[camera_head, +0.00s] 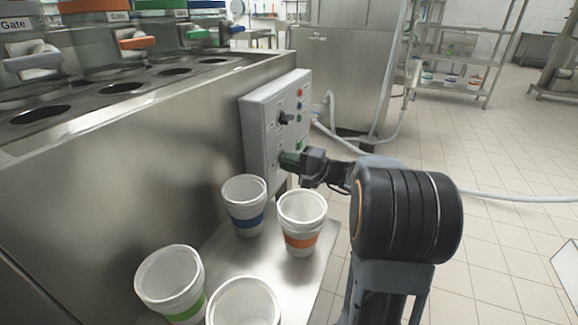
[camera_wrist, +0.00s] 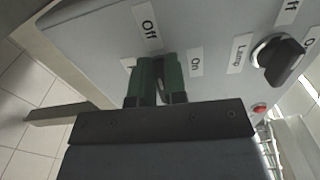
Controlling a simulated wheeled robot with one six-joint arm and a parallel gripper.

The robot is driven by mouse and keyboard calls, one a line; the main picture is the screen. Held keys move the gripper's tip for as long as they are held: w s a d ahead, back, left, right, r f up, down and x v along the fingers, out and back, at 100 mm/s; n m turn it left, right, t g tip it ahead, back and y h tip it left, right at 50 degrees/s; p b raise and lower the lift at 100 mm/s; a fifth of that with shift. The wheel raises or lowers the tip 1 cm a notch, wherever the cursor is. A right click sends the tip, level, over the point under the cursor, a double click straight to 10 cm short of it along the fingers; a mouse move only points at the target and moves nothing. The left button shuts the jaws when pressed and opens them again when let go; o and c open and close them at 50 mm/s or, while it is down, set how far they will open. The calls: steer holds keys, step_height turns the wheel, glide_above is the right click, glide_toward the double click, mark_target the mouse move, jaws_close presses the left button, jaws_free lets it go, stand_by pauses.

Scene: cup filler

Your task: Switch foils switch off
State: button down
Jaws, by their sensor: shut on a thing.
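The grey control box (camera_head: 262,122) is fixed to the right end of the steel machine. My gripper (camera_head: 290,160) is at the lower part of its front face. In the wrist view, the green fingers of my gripper (camera_wrist: 160,82) are at the panel, shut on the foils switch knob, which they mostly hide. An "Off" label (camera_wrist: 150,28) is just beyond the fingertips and an "On" label (camera_wrist: 196,62) is to their right. The foils name label is not readable, and I cannot tell the knob's exact angle.
A black lamp switch (camera_wrist: 278,58) with a "Lamp" label (camera_wrist: 239,53) is beside it, and a red button (camera_wrist: 259,108) is near. Below the box, a blue-banded cup (camera_head: 248,217) and an orange-banded cup (camera_head: 301,240) stand on the steel shelf (camera_head: 225,262), close under my gripper.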

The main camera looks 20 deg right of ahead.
steer(key=shift+n, duration=0.5)
steer(key=c, duration=1.2)
jaws_free()
steer(key=shift+o, duration=0.2)
steer(key=p+v, duration=0.3)
steer(key=v, duration=1.1)
steer(key=shift+p, duration=0.4)
steer(key=shift+f, duration=0.1)
